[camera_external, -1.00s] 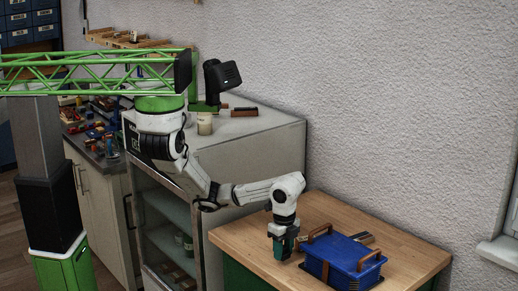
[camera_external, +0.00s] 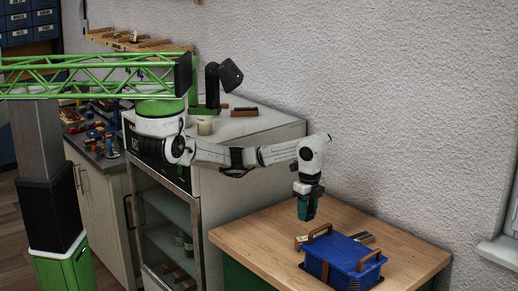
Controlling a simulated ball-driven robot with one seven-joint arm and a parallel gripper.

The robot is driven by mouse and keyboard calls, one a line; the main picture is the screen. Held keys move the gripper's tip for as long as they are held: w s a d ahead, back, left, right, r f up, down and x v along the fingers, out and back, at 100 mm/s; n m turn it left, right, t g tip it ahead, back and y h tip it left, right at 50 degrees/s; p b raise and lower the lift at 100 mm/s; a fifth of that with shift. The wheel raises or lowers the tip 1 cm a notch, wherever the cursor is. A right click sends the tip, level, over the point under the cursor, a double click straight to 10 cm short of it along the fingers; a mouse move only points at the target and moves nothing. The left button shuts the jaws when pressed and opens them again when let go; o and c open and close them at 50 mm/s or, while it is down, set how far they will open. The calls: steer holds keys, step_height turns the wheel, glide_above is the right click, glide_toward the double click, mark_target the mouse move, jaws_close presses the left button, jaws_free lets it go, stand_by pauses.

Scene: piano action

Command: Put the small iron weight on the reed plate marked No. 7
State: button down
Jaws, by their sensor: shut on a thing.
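My gripper (camera_external: 306,216), with its dark teal end pointing down, is raised above the wooden table, just behind and left of the blue crate. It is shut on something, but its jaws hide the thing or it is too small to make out. I cannot pick out the small iron weight. A small pale and brown piece (camera_external: 300,241) lies on the table at the crate's left rear corner, below my gripper. A dark and pale flat piece (camera_external: 362,238) lies behind the crate. No marking can be read, so I cannot tell whether either is reed plate No. 7.
The blue lidded crate (camera_external: 343,254) with two brown handles stands on the wooden table (camera_external: 408,252). The table is bare to the left and right of it.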

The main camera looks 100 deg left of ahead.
steer(key=w+a+r, duration=0.2)
steer(key=w, duration=0.2)
steer(key=b, duration=0.2)
glide_toward(359, 240)
steer(key=s+f, duration=0.2)
steer(key=shift+s+d+f, duration=0.15)
steer(key=shift+s, duration=0.25)
steer(key=shift+w+f, duration=0.25)
steer(key=shift+f, duration=0.15)
steer(key=shift+w+f+p, duration=0.1)
steer(key=shift+f+p, duration=0.3)
steer(key=shift+f, duration=1.25)
steer(key=shift+f, duration=0.15)
steer(key=c, duration=0.7)
jaws_free()
